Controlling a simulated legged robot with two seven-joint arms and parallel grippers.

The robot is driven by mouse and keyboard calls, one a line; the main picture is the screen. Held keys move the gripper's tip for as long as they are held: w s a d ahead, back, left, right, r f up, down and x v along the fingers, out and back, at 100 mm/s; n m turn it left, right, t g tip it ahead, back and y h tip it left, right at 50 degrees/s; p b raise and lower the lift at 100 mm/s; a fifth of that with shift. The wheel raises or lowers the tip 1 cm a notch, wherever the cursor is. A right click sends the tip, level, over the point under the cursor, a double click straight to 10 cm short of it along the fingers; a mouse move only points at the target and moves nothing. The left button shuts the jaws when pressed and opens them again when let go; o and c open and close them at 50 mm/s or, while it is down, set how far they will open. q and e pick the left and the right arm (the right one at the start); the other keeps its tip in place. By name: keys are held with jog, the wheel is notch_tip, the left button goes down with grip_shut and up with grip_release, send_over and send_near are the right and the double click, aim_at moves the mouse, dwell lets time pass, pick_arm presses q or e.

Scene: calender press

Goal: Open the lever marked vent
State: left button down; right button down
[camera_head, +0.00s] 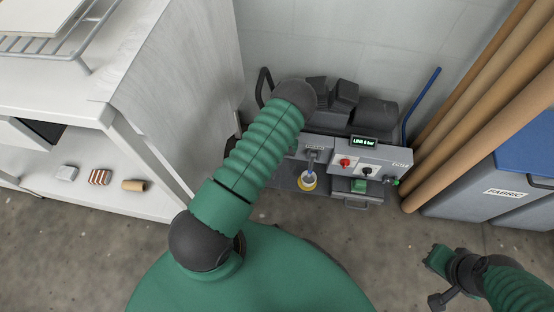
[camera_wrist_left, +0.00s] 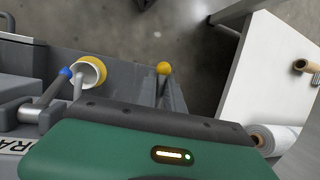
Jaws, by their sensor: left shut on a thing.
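A grey machine (camera_head: 383,152) with a lit display stands against the wall. My left arm reaches over its front and hides the left gripper's jaws in the head view. No vent marking is readable. A blue-tipped lever (camera_wrist_left: 45,88) sits at the left beside a partly hidden label. My right gripper (camera_head: 437,279) hangs above the floor at lower right, its two parts apart, holding nothing visible.
A white and yellow cup (camera_wrist_left: 90,72) sits near the lever. A yellow ball knob (camera_wrist_left: 163,68) stands beyond it. The machine has a red knob (camera_head: 345,162).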

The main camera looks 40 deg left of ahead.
pick_arm(q)
jog(key=shift+w, duration=0.15)
jog(key=c, duration=1.5)
grip_release()
jog(key=shift+p+v, duration=2.9)
jog(key=shift+v, duration=5.45)
jog(key=shift+a, duration=0.1)
